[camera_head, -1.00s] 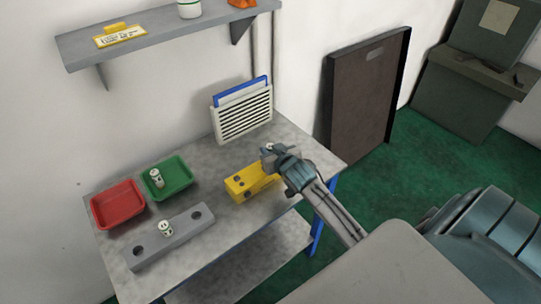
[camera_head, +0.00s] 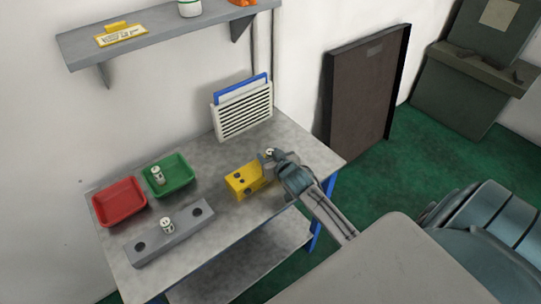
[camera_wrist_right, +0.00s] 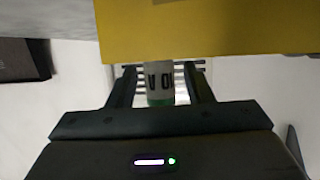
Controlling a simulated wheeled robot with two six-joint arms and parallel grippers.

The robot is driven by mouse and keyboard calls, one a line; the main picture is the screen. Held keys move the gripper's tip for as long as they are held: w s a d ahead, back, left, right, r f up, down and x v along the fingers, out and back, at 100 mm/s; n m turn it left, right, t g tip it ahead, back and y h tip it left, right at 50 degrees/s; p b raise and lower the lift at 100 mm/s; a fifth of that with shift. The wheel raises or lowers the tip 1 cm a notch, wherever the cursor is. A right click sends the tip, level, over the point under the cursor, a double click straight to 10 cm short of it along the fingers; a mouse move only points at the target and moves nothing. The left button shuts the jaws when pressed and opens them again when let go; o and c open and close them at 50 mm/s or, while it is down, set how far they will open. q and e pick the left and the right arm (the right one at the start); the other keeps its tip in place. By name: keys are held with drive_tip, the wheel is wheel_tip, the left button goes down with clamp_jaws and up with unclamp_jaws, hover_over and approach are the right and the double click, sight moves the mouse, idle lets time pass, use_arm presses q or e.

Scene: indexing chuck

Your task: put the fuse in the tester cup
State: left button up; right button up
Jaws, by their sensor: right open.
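A small white fuse with dark marks (camera_head: 269,153) shows at the right end of the yellow block (camera_head: 240,186). In the right wrist view the white fuse (camera_wrist_right: 160,82), with dark letters and a green band, stands between my right gripper's two fingers. My right gripper (camera_head: 267,161) is open around it. The yellow block (camera_wrist_right: 215,28) fills the top of that view and meets the fuse's upper edge. I cannot tell whether the fuse sits in a hole, nor which opening is the tester cup. My left gripper is not in view.
A grey bar (camera_head: 182,229) has holes and a similar white piece (camera_head: 167,225) in its middle. A green tray (camera_head: 184,172) holds another white piece (camera_head: 158,176). A red tray (camera_head: 120,203) looks empty. A white louvred unit (camera_head: 245,112) stands behind on the grey table (camera_head: 300,140).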

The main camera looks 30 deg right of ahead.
drive_tip(key=shift+r, duration=0.2)
drive_tip(key=shift+s, duration=0.25)
drive_tip(key=b+v, duration=0.2)
drive_tip(key=v, duration=0.9)
drive_tip(key=shift+s+r, duration=0.2)
